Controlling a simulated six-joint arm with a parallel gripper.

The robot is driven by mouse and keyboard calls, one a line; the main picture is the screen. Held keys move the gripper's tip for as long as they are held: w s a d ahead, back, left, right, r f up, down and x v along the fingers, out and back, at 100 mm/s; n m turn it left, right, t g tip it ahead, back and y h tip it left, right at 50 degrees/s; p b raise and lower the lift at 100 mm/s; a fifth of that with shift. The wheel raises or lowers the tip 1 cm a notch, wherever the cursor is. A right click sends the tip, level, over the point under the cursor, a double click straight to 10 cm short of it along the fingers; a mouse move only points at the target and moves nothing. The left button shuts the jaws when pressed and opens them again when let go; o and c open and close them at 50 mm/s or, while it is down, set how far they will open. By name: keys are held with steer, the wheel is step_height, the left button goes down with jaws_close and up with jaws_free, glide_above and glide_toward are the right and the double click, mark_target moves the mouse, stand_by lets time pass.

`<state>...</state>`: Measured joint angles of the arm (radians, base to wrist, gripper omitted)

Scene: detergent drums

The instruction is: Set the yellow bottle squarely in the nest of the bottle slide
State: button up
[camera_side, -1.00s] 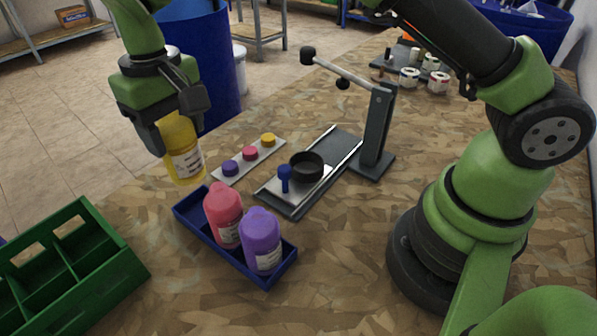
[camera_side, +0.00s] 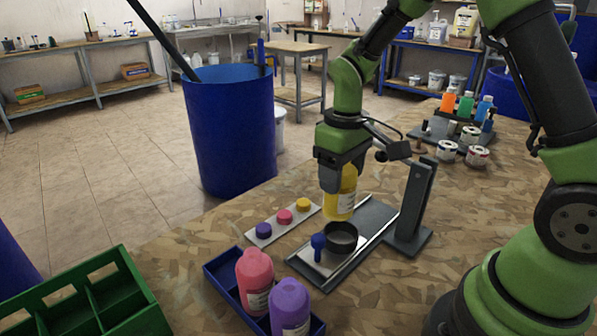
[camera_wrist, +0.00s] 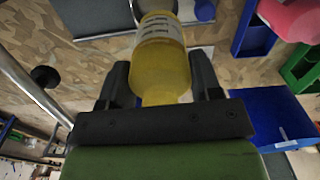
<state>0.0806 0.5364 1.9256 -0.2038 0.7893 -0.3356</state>
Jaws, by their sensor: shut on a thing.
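My gripper (camera_side: 341,172) is shut on the yellow bottle (camera_side: 339,203) and holds it upright, above the bottle slide (camera_side: 367,222). In the wrist view the yellow bottle (camera_wrist: 160,62) sits between the two dark fingers of my gripper (camera_wrist: 160,85). The nest, a black round cup (camera_side: 342,237), is on the slide's plate, just below the bottle in the side view. A blue knob (camera_side: 318,246) stands beside the cup. I cannot tell whether the bottle is exactly over the cup; a gap appears to remain between them.
A dark post (camera_side: 413,203) with an arm stands right of the slide. A strip with purple, pink and yellow caps (camera_side: 285,217) lies to its left. A blue tray (camera_side: 224,281) holds a pink bottle (camera_side: 255,279) and a purple bottle (camera_side: 290,308). A green crate (camera_side: 139,312) is at front left.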

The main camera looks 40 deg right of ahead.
mark_target(344, 206)
steer(key=shift+s+d+f, duration=0.25)
steer(key=shift+s+d, duration=0.1)
steer(key=shift+s, duration=0.1)
steer(key=shift+f, duration=1.5)
steer(key=shift+f, duration=0.4)
steer(key=shift+f, duration=0.3)
steer(key=shift+f, duration=0.15)
stand_by(0.5)
steer(key=shift+f, duration=0.95)
steer(key=o, duration=1.4)
steer(key=shift+c, duration=0.2)
steer(key=shift+r, duration=3.75)
